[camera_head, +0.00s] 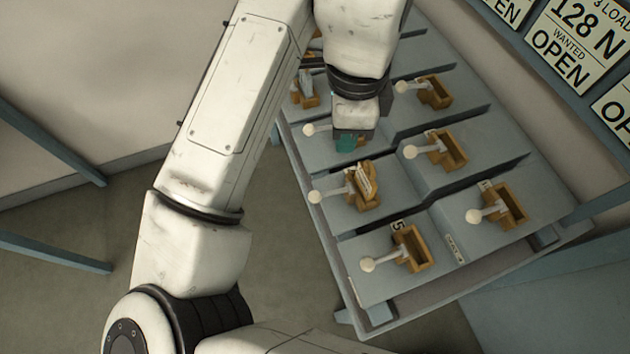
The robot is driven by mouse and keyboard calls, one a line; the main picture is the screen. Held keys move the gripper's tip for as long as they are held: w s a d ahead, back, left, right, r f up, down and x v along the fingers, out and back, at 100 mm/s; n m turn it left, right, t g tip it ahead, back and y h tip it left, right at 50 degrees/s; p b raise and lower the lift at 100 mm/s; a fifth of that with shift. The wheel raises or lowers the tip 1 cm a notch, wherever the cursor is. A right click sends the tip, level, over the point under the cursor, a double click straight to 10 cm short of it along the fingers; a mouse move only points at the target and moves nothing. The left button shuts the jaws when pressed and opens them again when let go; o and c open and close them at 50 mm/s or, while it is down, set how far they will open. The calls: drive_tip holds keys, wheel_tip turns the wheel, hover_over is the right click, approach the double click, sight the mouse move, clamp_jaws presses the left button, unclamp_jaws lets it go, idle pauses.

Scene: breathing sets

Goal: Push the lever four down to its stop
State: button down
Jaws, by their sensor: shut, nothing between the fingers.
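Levers with white ball knobs stand in two rows on a grey stepped bench (345,290), each beside an ochre housing. The front left housing (411,262) bears a plate that seems to read 5, with its lever (367,264) beside it. The lever behind it (315,197) has a housing (366,190) holding a pale ribbed piece; its number is not readable, so I cannot confirm it is four. My gripper (349,143) is shut and empty, its teal fingertips pointing down behind that housing. It hides the housing of the lever farther back (309,129).
The right row has levers at the front (473,216), middle (410,152) and back (401,87). Signs reading OPEN (575,45) line the right wall. My arm covers the bench's far left. Floor (270,260) left of the bench is clear.

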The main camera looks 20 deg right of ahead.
sight(315, 192)
drive_tip(key=a+n+p, duration=0.1)
drive_tip(key=n+p, duration=0.1)
drive_tip(key=n, duration=0.3)
drive_tip(key=a+f+n+p, duration=0.1)
drive_tip(key=a+n+p, duration=0.1)
drive_tip(key=n, duration=0.3)
drive_tip(key=a+f+n+p, duration=0.1)
drive_tip(key=n, duration=0.4)
drive_tip(key=shift+s+a+f+n+g+p, duration=0.1)
drive_tip(key=shift+s+a+n+g+p, duration=0.2)
drive_tip(key=shift+a+n+p, duration=0.1)
drive_tip(key=shift+f, duration=0.1)
drive_tip(key=shift+s+a+f+b, duration=0.1)
drive_tip(key=shift+s+f+b, duration=0.05)
drive_tip(key=shift+f+b, duration=1.35)
drive_tip(key=shift+s+a+f+b, duration=0.1)
drive_tip(key=shift+f+b, duration=0.95)
drive_tip(key=shift+f, duration=0.8)
